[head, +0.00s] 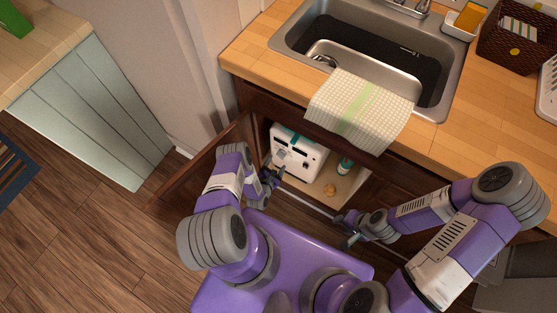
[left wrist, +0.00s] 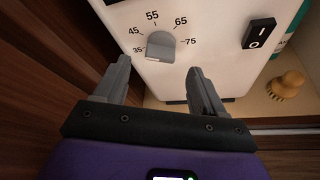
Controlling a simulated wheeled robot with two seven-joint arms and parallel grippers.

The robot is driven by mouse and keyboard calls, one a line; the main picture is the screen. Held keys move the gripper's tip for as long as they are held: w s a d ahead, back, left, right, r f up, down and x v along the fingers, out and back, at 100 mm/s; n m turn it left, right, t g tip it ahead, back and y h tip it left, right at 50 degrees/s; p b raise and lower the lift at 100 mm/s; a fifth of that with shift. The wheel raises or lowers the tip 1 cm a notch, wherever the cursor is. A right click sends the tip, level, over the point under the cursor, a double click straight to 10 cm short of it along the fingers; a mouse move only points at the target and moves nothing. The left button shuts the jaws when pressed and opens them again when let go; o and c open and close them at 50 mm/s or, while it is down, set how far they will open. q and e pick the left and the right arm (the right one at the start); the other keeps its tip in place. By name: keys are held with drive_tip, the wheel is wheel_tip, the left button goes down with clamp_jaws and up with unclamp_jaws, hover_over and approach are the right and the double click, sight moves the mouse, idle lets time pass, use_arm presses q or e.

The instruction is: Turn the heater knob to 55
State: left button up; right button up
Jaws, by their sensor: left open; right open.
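The white heater (head: 300,152) stands inside the open cabinet under the sink. In the left wrist view its front panel (left wrist: 205,75) carries a grey knob (left wrist: 161,45) with marks 35, 45, 55, 65 and 75 around it. The knob's lighter end lies toward the lower left, near 35; its exact setting is hard to tell. My left gripper (left wrist: 158,68) is open, its fingers apart on either side below the knob, not closed on it. It also shows at the cabinet opening in the head view (head: 271,178). My right gripper (head: 346,231) is open and empty, outside the cabinet.
A black rocker switch (left wrist: 259,33) is right of the knob. A tan knobbed object (left wrist: 286,85) and a teal-and-white bottle (head: 345,165) stand right of the heater. An open cabinet door (head: 190,180) is on the left. A checkered towel (head: 360,108) hangs over the counter edge above.

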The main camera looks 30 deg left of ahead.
sight(281, 155)
use_arm(q)
drive_tip(key=shift+b+x, duration=0.7)
drive_tip(key=shift+x, duration=1.5)
drive_tip(key=c, duration=1.1)
drive_tip(key=shift+o, duration=0.2)
drive_tip(key=shift+s+d+f+m+t+y, duration=0.1)
drive_tip(key=shift+m+t+y, duration=0.2)
drive_tip(key=shift+m+y, duration=0.65)
drive_tip(key=shift+d+f+m+t+y, duration=0.1)
drive_tip(key=shift+m+t+y, duration=0.25)
drive_tip(key=shift+m, duration=1.2)
